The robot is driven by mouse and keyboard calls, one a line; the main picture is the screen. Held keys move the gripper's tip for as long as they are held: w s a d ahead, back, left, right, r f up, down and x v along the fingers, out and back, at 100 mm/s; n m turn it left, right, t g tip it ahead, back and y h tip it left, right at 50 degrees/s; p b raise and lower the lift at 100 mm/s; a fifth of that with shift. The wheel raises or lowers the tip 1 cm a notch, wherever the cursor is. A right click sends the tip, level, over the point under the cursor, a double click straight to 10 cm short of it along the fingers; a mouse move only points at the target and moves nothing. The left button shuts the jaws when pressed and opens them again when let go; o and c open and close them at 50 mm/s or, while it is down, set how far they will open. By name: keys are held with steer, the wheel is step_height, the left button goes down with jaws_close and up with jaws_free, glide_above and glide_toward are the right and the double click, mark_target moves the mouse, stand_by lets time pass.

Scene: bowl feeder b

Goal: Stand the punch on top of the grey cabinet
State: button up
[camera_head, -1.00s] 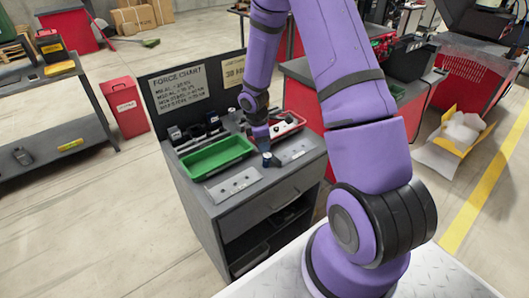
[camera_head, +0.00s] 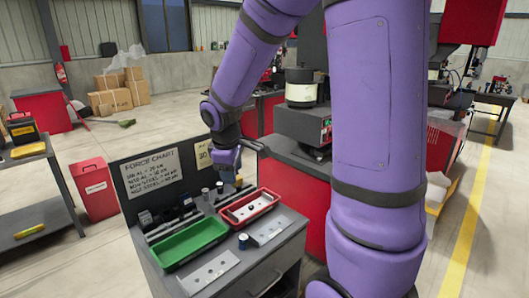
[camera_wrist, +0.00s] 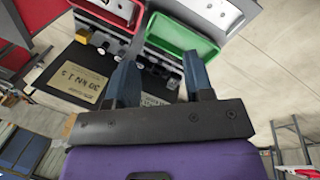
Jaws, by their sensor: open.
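The grey cabinet (camera_head: 248,262) stands in front of me, with trays and plates on its top. A small blue cylinder with a pale top, which looks like the punch (camera_head: 243,241), stands upright on the cabinet top, between the two metal plates and in front of the trays. My gripper (camera_head: 228,178) is above the back of the cabinet, clear of the cylinder. In the wrist view its two blue fingers (camera_wrist: 160,84) are apart with nothing held between them. I cannot make out the punch in the wrist view.
A green tray (camera_head: 190,243) and a red tray (camera_head: 250,208) with a pale insert sit on the cabinet. Two plates (camera_head: 207,273) (camera_head: 268,230) lie in front. Small tools (camera_head: 186,203) line the back, before an upright force-chart panel (camera_head: 150,175). A red bin (camera_head: 93,188) stands left.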

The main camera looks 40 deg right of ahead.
steer(key=s+a+r+m+t+y, duration=0.1)
steer(key=s+a+r+m, duration=0.2)
steer(key=s+r, duration=0.4)
steer(key=s+a+r+m+t+y, duration=0.1)
steer(key=s+a+r+m, duration=0.3)
steer(key=s, duration=1)
step_height(320, 180, up, 4)
steer(key=shift+a+f+t, duration=0.1)
steer(key=shift+a+t, duration=0.15)
steer(key=shift+t, duration=0.55)
